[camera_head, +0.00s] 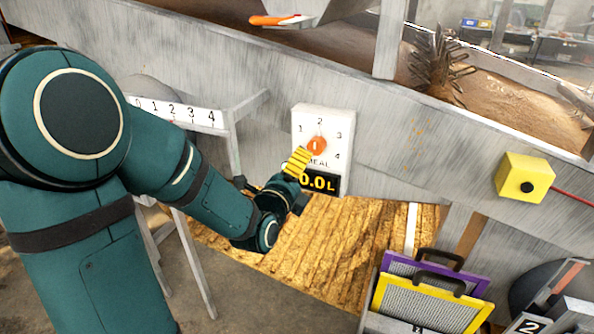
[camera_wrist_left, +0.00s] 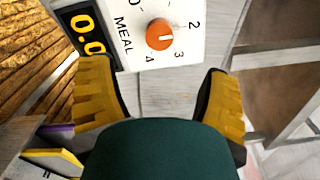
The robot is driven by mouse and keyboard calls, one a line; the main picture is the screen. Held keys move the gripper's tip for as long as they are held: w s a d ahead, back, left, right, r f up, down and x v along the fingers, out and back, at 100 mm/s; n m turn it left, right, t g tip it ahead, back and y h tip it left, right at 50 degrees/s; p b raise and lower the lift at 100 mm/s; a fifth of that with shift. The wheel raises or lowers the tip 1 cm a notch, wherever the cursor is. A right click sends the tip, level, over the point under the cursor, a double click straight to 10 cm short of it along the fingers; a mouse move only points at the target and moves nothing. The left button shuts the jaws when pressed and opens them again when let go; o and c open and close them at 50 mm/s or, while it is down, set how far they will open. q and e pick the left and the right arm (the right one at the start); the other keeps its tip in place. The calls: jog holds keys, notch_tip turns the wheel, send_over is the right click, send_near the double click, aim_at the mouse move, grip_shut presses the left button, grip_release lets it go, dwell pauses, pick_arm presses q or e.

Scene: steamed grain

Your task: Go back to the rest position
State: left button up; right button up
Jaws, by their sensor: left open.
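My left gripper (camera_head: 299,162) reaches in from the left in the head view, with its yellow fingertips in front of the white MEAL panel (camera_head: 335,121). In the left wrist view its two yellow fingers (camera_wrist_left: 162,100) stand wide apart and hold nothing. The orange dial (camera_head: 316,146) is on the panel above the fingertips, and it shows beyond the gap between the fingers in the wrist view (camera_wrist_left: 159,35). Its white mark lies between the numbers around it; I cannot tell its exact setting. The display (camera_head: 319,183) reads 0.0 L. My right gripper does not show.
A grey metal trough wall (camera_head: 440,150) carries the panel and a yellow box with a black button (camera_head: 527,187). Purple-framed (camera_head: 470,275) and yellow-framed (camera_head: 425,305) screens stand at lower right. A numbered 0–4 scale (camera_head: 175,111) is behind my arm. Straw-coloured blocks (camera_head: 330,250) lie below.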

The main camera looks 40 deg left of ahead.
pick_arm(q)
jog(key=s+d+f+n+g+h, duration=0.1)
jog(key=d+f+n+g+h, duration=0.2)
jog(key=f, duration=0.5)
jog(key=d+f+n+g, duration=0.35)
jog(key=d+f, duration=0.25)
jog(key=f, duration=0.2)
jog(key=s+d+f+n+g+h, duration=0.15)
jog(key=d+f+n, duration=0.25)
jog(key=f, duration=0.4)
jog(key=s+d+f+n+g+h, duration=0.4)
jog(key=s+d+f+n+g, duration=0.3)
jog(key=s+d+f+n, duration=0.3)
notch_tip(320, 180, down, 3)
jog(key=s+d, duration=0.2)
jog(key=s, duration=0.1)
jog(key=shift+d+g, duration=0.2)
jog(key=shift+g, duration=0.2)
